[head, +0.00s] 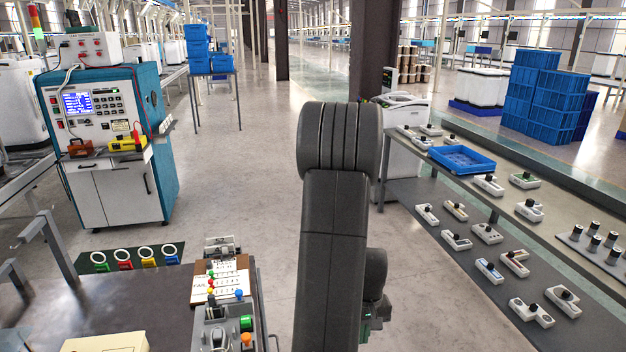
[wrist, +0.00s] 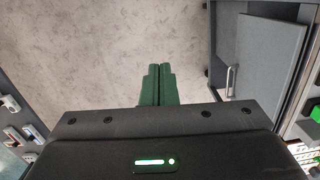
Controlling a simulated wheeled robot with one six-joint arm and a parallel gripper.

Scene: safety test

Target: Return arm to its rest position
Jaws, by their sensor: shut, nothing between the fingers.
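My arm rises in the middle of the head view, its dark links upright in front of the aisle. My gripper shows in the wrist view, its two green fingers (wrist: 159,84) pressed together with nothing between them. Bare grey floor lies beyond the fingertips. In the head view the gripper's fingers are hidden behind the arm; only a small part of the wrist shows low at its right side.
A dark workbench (head: 150,290) with a control box (head: 222,325) stands close at left. A test cabinet (head: 110,140) is behind it. At right, a shelf table (head: 530,285) holds several handheld devices and a blue tray (head: 461,159). Open floor lies between.

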